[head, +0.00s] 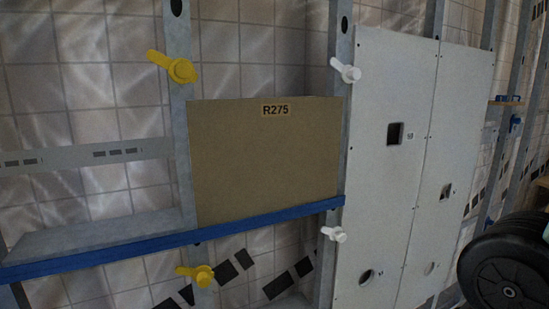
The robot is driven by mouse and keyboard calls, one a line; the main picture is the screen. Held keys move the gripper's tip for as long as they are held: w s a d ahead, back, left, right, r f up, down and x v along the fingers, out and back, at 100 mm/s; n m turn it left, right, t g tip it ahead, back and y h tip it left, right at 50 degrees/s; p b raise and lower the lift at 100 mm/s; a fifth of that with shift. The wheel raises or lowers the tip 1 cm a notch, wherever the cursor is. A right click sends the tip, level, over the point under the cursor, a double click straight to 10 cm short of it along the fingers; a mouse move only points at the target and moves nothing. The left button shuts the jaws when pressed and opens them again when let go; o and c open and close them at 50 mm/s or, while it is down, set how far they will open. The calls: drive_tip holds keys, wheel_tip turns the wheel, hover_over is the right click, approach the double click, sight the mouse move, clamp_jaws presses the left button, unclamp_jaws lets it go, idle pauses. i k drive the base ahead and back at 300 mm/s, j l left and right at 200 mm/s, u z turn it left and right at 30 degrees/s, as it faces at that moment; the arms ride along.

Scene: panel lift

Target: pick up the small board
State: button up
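The small board (266,165) is a brown rectangular panel with a label reading R275 near its top edge. It stands upright in the middle of the head view, between two grey metal studs. Its lower edge meets a blue rail (110,254) that runs across the frame. My gripper is not in view.
Yellow clamps (181,70) (203,275) sit on the left stud. White clamps (348,72) (337,234) sit on the right stud. Tall white panels (385,165) with cut-outs stand at right. A black wheel (507,268) is at the lower right. A tiled wall lies behind.

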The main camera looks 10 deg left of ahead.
sight(249, 157)
drive_tip(key=u, duration=0.7)
